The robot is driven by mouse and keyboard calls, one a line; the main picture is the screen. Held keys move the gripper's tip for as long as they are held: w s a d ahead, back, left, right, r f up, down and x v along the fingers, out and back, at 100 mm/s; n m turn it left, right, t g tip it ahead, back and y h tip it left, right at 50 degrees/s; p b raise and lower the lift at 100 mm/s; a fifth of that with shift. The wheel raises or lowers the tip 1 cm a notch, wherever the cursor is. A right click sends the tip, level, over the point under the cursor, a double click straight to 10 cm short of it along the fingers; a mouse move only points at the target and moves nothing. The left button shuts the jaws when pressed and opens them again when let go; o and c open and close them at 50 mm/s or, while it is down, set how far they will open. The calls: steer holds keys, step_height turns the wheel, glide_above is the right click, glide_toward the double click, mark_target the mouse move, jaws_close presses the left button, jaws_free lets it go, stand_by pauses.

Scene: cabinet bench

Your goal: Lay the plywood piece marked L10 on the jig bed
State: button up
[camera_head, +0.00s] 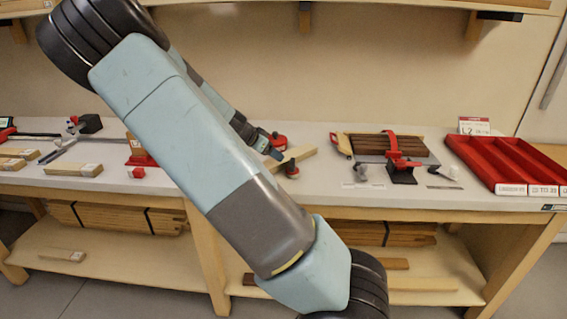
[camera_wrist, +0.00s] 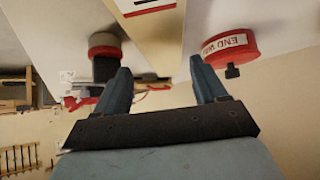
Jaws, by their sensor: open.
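Several pale plywood pieces lie on the bench at the left of the head view, one of them a labelled block (camera_head: 72,170). The labels are too small to read, so I cannot tell which is L10. My gripper (camera_head: 277,153) is partly hidden behind my arm, near a pale wooden strip (camera_head: 300,155) and red-topped fittings at mid-bench. A red round fitting with a white label (camera_wrist: 228,46) is by one finger. I cannot pick out the jig bed for certain.
A red divided tray (camera_head: 512,165) stands at the right end of the bench. Dark wood strips (camera_head: 385,143) lie behind a red clamp (camera_head: 403,170). A labelled piece (camera_head: 62,255) lies on the lower shelf. My arm hides the bench's middle.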

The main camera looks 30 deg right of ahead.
steer(key=shift+w+x, duration=0.2)
steer(key=shift+x, duration=2.95)
steer(key=shift+d+r, duration=0.1)
steer(key=shift+r, duration=0.05)
steer(key=c, duration=1.1)
steer(key=shift+r, duration=0.15)
